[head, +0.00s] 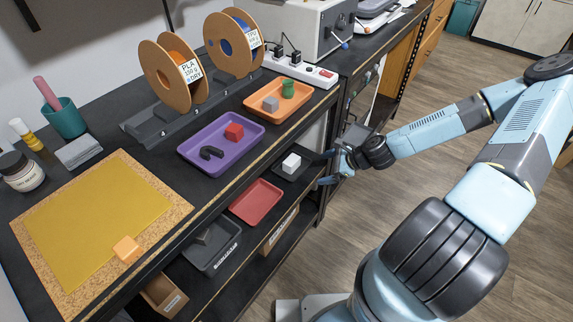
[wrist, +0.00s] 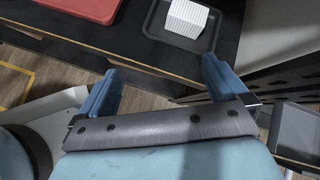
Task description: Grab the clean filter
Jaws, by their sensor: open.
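A white ribbed block (head: 291,163), which looks like the clean filter, sits on a dark tray (head: 281,173) on the shelf below the worktop. In the wrist view the white block (wrist: 186,18) is at the top, right of centre, on the dark tray (wrist: 207,43). My gripper (head: 327,168) is just outside the shelf's front edge, to the right of the block in the head view. Its two blue fingers (wrist: 160,78) are spread apart with nothing between them. The block lies beyond the fingertips, apart from them.
A red tray (head: 257,202) lies beside the dark tray on the shelf, with a grey bin (head: 212,250) farther along. Above, the worktop holds a purple tray (head: 205,158), an orange tray (head: 301,101) and filament spools (head: 172,72). Floor is open to the right.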

